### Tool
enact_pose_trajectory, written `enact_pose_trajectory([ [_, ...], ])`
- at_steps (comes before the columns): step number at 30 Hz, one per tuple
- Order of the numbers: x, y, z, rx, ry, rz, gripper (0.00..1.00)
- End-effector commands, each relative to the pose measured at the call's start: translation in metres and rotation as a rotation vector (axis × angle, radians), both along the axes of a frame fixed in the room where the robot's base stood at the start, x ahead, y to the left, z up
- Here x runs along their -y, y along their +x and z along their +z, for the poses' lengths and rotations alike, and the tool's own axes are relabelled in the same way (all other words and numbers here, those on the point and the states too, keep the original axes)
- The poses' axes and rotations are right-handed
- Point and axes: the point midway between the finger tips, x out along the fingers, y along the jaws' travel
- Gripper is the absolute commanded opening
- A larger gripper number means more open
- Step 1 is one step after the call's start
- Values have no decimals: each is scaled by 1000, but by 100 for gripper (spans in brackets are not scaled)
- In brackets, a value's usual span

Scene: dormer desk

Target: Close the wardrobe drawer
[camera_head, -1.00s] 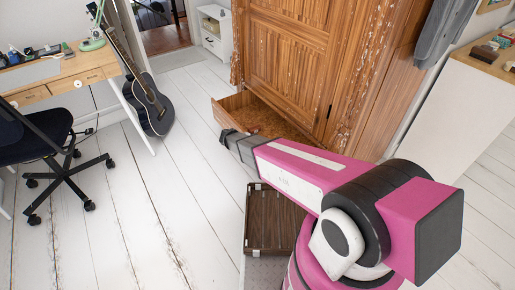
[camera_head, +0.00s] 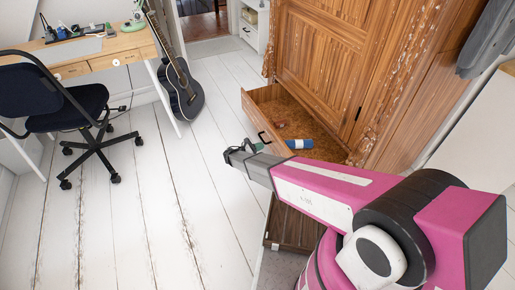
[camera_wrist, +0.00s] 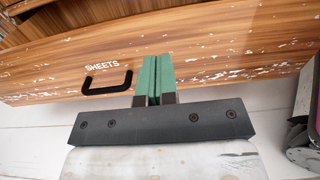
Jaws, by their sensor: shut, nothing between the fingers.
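The wooden wardrobe (camera_head: 335,60) stands at the back right in the head view. Its bottom drawer (camera_head: 254,105) is pulled out, with a blue-and-white roll (camera_head: 299,144) and a small reddish item (camera_head: 281,125) inside. In the wrist view the drawer front (camera_wrist: 220,52) is chipped wood lettered "SHEETS" with a black handle (camera_wrist: 106,83). My gripper (camera_wrist: 156,72) has its green fingers shut together, just right of the handle. In the head view my gripper (camera_head: 257,146) is at the drawer front. I cannot tell whether the fingertips touch the wood.
A brown slatted crate (camera_head: 292,229) lies on the floor below my arm. A guitar (camera_head: 182,85) leans by the desk (camera_head: 128,42), with an office chair (camera_head: 70,100) at the left. The white plank floor left of the drawer is clear.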

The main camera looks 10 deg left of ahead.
Motion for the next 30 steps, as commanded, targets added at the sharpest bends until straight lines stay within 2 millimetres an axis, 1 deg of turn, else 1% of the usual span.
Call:
enact_pose_trajectory([
  [1, 10, 6, 0, -1, 1, -3, 0],
  [9, 49, 36, 0, 1, 1, -3, 0],
  [15, 69, 51, 0, 0, 1, -2, 0],
  [21, 76, 57, 0, 0, 1, 0, 0],
  [30, 77, 58, 0, 0, 1, 0, 0],
])
